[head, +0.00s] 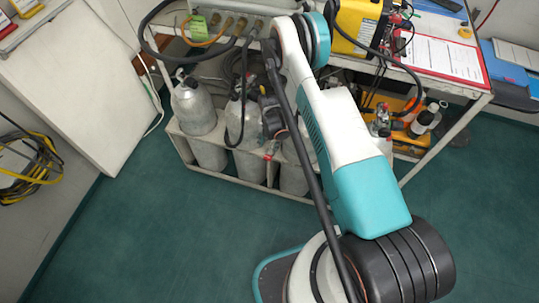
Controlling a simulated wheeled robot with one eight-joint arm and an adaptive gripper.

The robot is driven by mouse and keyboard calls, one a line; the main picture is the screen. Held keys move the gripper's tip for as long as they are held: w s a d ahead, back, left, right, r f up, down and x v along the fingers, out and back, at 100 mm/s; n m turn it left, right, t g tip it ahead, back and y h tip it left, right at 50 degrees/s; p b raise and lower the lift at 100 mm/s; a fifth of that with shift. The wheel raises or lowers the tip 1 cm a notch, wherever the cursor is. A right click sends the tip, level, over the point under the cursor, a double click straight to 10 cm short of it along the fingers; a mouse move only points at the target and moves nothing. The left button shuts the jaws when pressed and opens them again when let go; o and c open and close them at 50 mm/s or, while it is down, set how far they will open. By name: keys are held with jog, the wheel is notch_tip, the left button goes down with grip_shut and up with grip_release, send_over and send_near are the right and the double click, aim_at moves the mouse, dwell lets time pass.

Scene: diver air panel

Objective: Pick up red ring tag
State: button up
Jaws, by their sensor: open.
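A small red item (271,150) shows at the front of the cylinder rack, between the middle grey cylinders; it may be the red ring tag, but it is too small to make out a ring. My gripper (272,122) is the dark shape just above it, in front of the cylinders. The gripper is open, and I see nothing held in it. My arm hides part of the area to the right, and I cannot tell whether the fingers touch the red item.
Grey cylinders (196,108) stand in a pale rack (184,150) under the bench. Hoses (150,45) loop above them. A yellow case (355,25) and a red-edged sheet (445,58) lie on the bench. A white panel (75,85) leans at left. The green floor (170,240) is clear in front.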

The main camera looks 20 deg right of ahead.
aim_at(270, 152)
jog(key=shift+d+f+b, duration=0.15)
jog(key=shift+f+b, duration=1.2)
jog(key=shift+f, duration=1.35)
jog(key=shift+r, duration=0.1)
jog(key=shift+c, duration=0.6)
jog(key=c, duration=0.6)
